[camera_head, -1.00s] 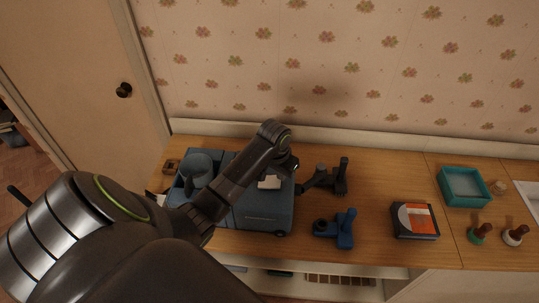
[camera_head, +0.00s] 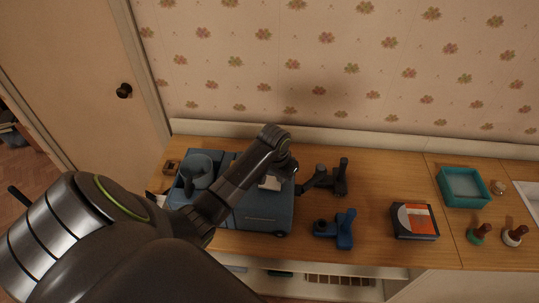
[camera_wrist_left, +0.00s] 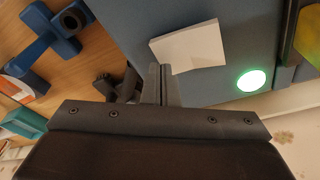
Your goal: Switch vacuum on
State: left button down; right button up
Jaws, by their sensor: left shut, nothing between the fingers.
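The vacuum (camera_head: 262,218) is a blue box-shaped body with a round canister part (camera_head: 196,168), on the wooden counter under my left arm. In the left wrist view its blue top (camera_wrist_left: 170,18) carries a white label (camera_wrist_left: 190,47) and a round button (camera_wrist_left: 251,81) glowing green. My left gripper (camera_wrist_left: 163,72) is shut and empty over the top, beside the label and left of the green button. My right gripper is not in view.
Right of the vacuum lie a dark tool (camera_head: 340,177) and a blue tool (camera_head: 343,228). Farther right are an orange-and-white box (camera_head: 415,220), a teal tray (camera_head: 443,190) and two stamp-like objects (camera_head: 479,233). The patterned wall (camera_head: 330,60) rises behind the counter.

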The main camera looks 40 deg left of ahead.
pick_arm(q)
jog(key=shift+r, duration=0.1)
dwell(0.3)
jog(key=shift+w+d+r+p, duration=0.15)
jog(key=shift+w+d+p, duration=0.35)
jog(key=shift+d, duration=0.45)
jog(key=w+d+r, duration=0.2)
jog(key=d+r, duration=0.1)
jog(key=r, duration=0.5)
jog(key=shift+r, duration=0.15)
jog(key=shift+d, duration=0.1)
dwell(0.6)
